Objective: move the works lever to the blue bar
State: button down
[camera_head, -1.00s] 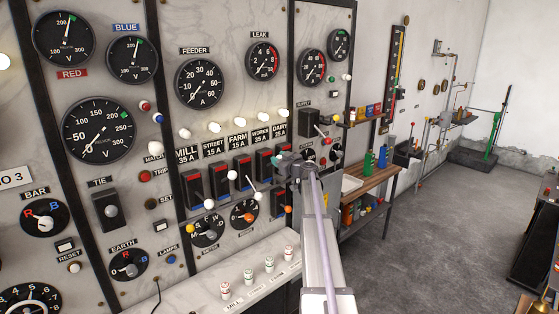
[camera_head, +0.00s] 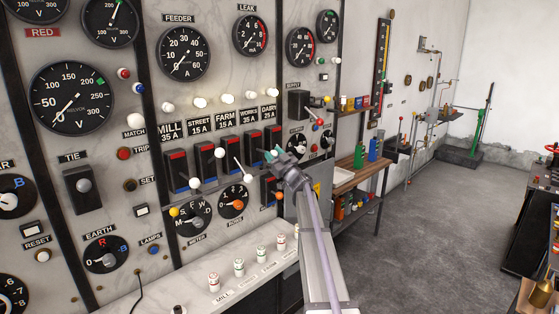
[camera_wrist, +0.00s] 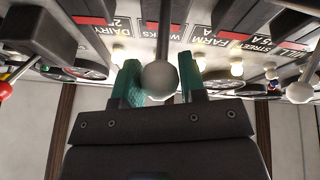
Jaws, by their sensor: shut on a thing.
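My gripper (camera_head: 274,156) is at the right part of the switch row, in front of the panel. In the wrist view its green-lined jaws (camera_wrist: 161,88) are shut on the white ball of the works lever (camera_wrist: 160,78). The lever's grey rod runs up from the ball towards the panel near the WORKS label. I cannot make out the blue bar clearly.
The farm lever's white ball (camera_head: 248,178) hangs close left of my gripper. The dairy switch (camera_head: 272,136) is close on the right. A supply switch (camera_head: 299,104) juts out at the right, and a marble ledge (camera_head: 230,264) lies below.

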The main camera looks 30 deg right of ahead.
notch_tip(320, 180, down, 7)
jog(key=w+b, duration=0.2)
jog(key=b, duration=0.4)
jog(key=shift+a+f, duration=0.15)
jog(key=shift+a, duration=0.1)
jog(key=c, duration=1.1)
grip_release()
jog(key=o, duration=0.3)
jog(key=shift+w+a, duration=0.15)
jog(key=shift+o, duration=0.4)
jog(key=b+v, duration=0.4)
jog(key=v, duration=0.7)
jog(key=shift+b, duration=0.4)
